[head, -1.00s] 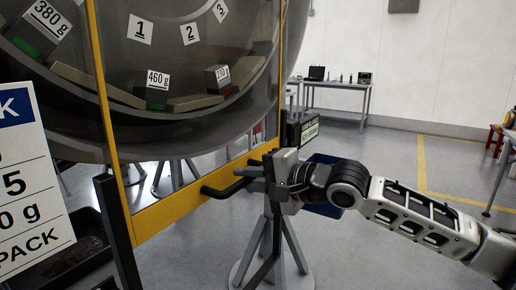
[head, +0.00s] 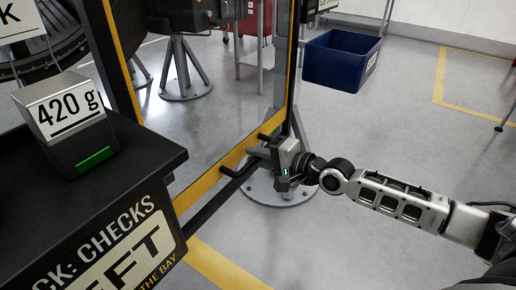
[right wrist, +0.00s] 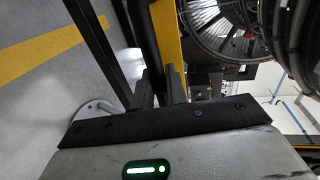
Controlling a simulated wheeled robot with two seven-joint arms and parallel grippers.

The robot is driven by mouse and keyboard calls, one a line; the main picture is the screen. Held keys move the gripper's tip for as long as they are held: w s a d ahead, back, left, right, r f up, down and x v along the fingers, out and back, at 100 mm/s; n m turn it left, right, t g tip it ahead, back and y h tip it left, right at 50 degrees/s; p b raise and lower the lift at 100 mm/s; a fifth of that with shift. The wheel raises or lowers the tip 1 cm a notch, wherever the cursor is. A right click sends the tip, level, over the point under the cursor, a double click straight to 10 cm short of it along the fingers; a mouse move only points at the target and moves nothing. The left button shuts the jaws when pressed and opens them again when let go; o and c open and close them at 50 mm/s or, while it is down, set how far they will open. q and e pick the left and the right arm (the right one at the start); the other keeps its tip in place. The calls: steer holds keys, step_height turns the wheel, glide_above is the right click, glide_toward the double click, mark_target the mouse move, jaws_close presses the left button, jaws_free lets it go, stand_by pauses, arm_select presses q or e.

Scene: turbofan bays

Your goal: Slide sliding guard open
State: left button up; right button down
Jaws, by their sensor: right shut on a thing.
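The sliding guard (head: 195,193) is a clear panel in a yellow frame, seen at the centre of the head view. Its black bar handle (head: 232,172) stands off the bottom rail. My right gripper (head: 262,154) is at this handle from the right and is shut on it. In the right wrist view, the gripper's fingers (right wrist: 158,92) are close together around the dark handle bar (right wrist: 143,35), beside the guard's yellow frame (right wrist: 168,40). The fingers hide part of the bar. My left gripper is not in view.
A black cart (head: 135,168) with a grey 420 g block (head: 66,120) stands at the left, close to the guard. A blue bin (head: 340,62) is at upper right. A grey stand base (head: 285,190) lies below my gripper.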

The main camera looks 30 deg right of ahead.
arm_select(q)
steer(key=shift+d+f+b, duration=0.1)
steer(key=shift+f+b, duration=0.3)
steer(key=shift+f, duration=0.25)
arm_select(e)
step_height(320, 180, down, 2)
steer(key=c, duration=1.5)
jaws_free()
steer(key=shift+r, duration=0.1)
